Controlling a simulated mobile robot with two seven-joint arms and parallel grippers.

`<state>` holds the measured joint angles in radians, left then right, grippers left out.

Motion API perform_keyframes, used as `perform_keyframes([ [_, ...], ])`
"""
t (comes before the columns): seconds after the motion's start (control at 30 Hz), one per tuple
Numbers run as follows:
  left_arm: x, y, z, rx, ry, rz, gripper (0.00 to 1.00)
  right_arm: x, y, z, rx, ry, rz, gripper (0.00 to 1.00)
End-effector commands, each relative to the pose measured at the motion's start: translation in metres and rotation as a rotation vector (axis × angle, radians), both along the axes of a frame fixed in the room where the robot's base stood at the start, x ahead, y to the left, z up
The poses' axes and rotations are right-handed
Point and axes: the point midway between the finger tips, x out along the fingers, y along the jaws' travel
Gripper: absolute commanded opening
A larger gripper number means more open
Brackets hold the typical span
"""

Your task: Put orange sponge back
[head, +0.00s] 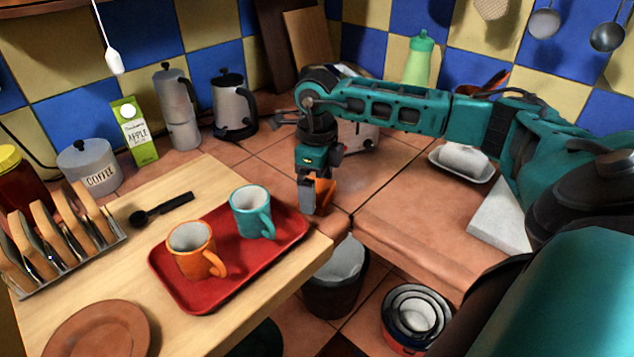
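My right gripper (310,197) reaches in from the right and points down over the counter corner, just behind the red tray. An orange piece, which looks like the orange sponge (325,192), shows at its fingers. The gripper appears shut on it, with a grey finger covering its left part. I cannot tell whether the sponge touches the counter below. My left gripper is not in view.
A red tray (183,297) holds an orange mug (191,250) and a teal mug (250,212) left of the gripper. A bin (336,273) stands below the counter edge. A kettle (233,105) and toaster (358,138) stand behind. The right counter has free room (400,215).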

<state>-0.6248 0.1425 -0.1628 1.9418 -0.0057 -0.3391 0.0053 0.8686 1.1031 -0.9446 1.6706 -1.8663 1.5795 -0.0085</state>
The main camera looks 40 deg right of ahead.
Motion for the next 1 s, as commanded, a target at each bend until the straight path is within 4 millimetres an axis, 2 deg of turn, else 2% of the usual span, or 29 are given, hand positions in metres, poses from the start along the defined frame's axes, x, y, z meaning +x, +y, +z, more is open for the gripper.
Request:
perform_keyframes([
  [0.13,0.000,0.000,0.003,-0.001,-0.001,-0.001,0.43,0.000,0.000,0.003,0.000,0.000,0.000,1.00],
  [0.27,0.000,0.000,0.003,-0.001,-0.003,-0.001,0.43,0.001,0.000,0.017,0.000,-0.004,0.000,1.00],
  [0.7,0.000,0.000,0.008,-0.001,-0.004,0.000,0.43,0.001,0.000,0.105,0.001,-0.004,0.001,1.00],
  [0.83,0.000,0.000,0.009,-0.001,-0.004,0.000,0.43,0.001,0.000,0.118,0.000,-0.002,0.001,1.00],
  [1.0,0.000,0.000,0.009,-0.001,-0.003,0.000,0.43,0.000,0.000,0.124,0.000,0.000,0.000,1.00],
])
